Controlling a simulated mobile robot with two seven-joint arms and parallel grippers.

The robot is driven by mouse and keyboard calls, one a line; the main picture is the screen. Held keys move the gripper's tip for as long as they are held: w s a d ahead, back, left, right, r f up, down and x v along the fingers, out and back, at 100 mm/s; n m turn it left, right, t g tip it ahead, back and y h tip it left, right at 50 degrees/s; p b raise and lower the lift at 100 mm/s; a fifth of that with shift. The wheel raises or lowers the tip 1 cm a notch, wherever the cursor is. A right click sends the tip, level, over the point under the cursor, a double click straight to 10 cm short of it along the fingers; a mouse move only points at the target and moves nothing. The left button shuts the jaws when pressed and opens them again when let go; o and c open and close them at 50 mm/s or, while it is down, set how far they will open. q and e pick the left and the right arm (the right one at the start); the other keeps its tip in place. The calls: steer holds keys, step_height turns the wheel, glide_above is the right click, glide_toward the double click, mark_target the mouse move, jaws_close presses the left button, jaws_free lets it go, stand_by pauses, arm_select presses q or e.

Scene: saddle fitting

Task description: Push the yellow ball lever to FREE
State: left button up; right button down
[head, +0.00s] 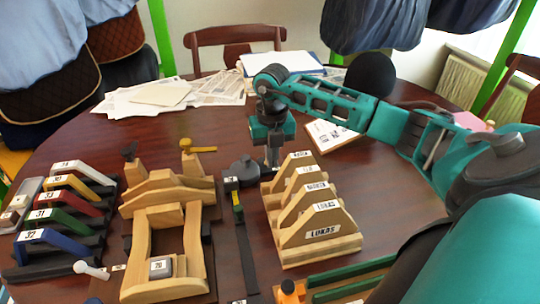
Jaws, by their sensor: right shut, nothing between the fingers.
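A yellow ball lever (186,143) sits on top of a wooden post at the back right of the wooden saddle fitting frame (150,227). Its yellow arm points to the right. I cannot read a FREE mark beside it. My right gripper (272,166) is shut and empty, pointing down over the table behind the wooden rack. It is to the right of the lever and clearly apart from it. My left gripper does not show.
A black-topped post (129,151) stands left of the lever. A dark round weight (244,170) and a narrow strip with a yellow-green mark (238,209) lie between frame and labelled wooden rack (318,222). Coloured numbered arches (70,215) stand at left. Papers (160,95) lie behind.

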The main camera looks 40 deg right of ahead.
steer(key=shift+f, duration=0.4)
stand_by(0.3)
steer(key=shift+w+d+b, duration=0.1)
steer(key=shift+w+b, duration=0.15)
steer(key=shift+b, duration=0.05)
steer(key=shift+w+d+b, duration=0.35)
steer(key=shift+w+d, duration=0.1)
steer(key=shift+w, duration=0.35)
steer(key=shift+w+d+b, duration=0.3)
steer(key=shift+w+d, duration=0.1)
steer(key=shift+w, duration=0.35)
steer(key=shift+s, duration=0.15)
steer(key=shift+s+a+p, duration=0.3)
steer(key=shift+s+p, duration=0.1)
steer(key=shift+p, duration=0.15)
